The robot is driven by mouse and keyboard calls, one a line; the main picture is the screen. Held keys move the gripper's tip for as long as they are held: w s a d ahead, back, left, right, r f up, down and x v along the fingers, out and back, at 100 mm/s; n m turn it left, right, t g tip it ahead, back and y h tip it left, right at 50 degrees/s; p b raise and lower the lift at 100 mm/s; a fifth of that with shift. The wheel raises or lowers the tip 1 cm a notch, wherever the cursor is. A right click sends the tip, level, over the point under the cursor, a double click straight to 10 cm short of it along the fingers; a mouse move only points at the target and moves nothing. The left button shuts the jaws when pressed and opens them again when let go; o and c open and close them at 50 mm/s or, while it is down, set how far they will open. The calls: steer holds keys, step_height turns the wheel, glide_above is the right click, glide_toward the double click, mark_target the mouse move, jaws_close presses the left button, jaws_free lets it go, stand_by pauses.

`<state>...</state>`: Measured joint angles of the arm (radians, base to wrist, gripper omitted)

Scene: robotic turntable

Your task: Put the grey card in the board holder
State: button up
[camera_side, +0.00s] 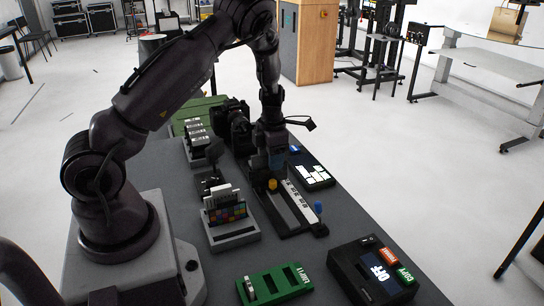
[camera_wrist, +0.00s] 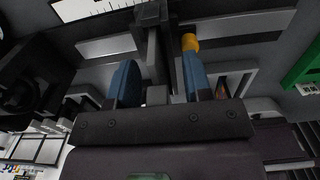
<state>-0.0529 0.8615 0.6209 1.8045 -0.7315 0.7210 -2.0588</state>
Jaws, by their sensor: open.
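My gripper (camera_side: 276,163) points down over the far end of the slider rail, with its fingers partly hidden by the arm. In the wrist view its two blue fingertips (camera_wrist: 158,78) are apart, with a dark post (camera_wrist: 154,45) showing between or beyond them. A colour-chart card (camera_side: 228,213) stands in a light grey holder (camera_side: 236,240) left of the rail. A pale card (camera_side: 220,194) stands behind that chart. I cannot tell for certain which card is the grey one or which holder is the board holder.
The slider rail (camera_side: 299,202) has a yellow knob (camera_side: 272,184) and a blue knob (camera_side: 318,207). A camera (camera_side: 232,124) stands behind. A green tray (camera_side: 275,284) and a black lit box (camera_side: 372,272) are in front.

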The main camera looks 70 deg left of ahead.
step_height(320, 180, up, 13)
stand_by(0.5)
steer(key=shift+m, duration=0.9)
steer(key=s+d+r+m+t, duration=0.2)
steer(key=s+d+r+m, duration=0.2)
steer(key=d+m, duration=0.3)
steer(key=s+d+r+m+t, duration=0.1)
steer(key=s+d+r+m, duration=0.4)
steer(key=m, duration=1)
steer(key=s+d+r+m+t, duration=0.2)
steer(key=s+d+r+m, duration=0.2)
steer(key=s+d+m, duration=0.3)
steer(key=d+m, duration=0.2)
steer(key=m, duration=0.3)
steer(key=shift+r+t, duration=0.25)
steer(key=shift+t, duration=0.05)
